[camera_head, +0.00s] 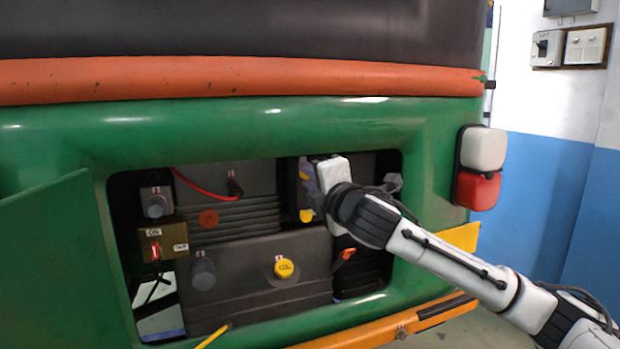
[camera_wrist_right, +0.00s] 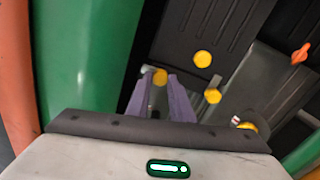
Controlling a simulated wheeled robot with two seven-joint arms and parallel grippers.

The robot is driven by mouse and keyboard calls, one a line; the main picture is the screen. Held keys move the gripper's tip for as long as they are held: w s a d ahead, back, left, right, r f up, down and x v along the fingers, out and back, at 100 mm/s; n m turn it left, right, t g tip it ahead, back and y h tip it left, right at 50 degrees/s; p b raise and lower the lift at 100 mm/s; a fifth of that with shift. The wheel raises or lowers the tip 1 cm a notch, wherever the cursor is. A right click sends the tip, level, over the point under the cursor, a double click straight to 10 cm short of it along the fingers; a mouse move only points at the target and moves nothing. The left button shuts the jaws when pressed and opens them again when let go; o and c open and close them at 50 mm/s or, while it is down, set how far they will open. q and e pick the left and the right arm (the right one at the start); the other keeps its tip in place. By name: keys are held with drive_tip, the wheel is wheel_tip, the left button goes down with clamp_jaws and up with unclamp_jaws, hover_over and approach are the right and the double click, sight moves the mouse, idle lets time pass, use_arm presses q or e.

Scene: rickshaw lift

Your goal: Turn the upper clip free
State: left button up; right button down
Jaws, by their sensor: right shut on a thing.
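The upper clip (camera_head: 304,174) is a small yellow piece on a dark box at the right side of the open bay, mostly hidden by my right gripper (camera_head: 305,177). In the right wrist view, my right gripper (camera_wrist_right: 160,77) has its two grey-purple fingers on either side of the yellow upper clip (camera_wrist_right: 160,78), shut on it. A second yellow clip (camera_head: 306,215) sits lower on the same box. My left gripper is not in view.
The green body frame (camera_head: 270,112) surrounds the bay closely. An open green door (camera_head: 50,265) stands at left. A yellow cap (camera_head: 284,267), an orange lever (camera_head: 348,253) and a red hose (camera_head: 205,186) are inside. A red and white lamp (camera_head: 481,165) is at right.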

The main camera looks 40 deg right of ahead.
drive_tip(key=shift+f, duration=0.1)
drive_tip(key=c, duration=1.6)
unclamp_jaws()
drive_tip(key=shift+o, duration=0.2)
drive_tip(key=shift+s, duration=0.1)
drive_tip(key=b+v, duration=0.2)
drive_tip(key=v, duration=0.8)
drive_tip(key=shift+a, duration=0.1)
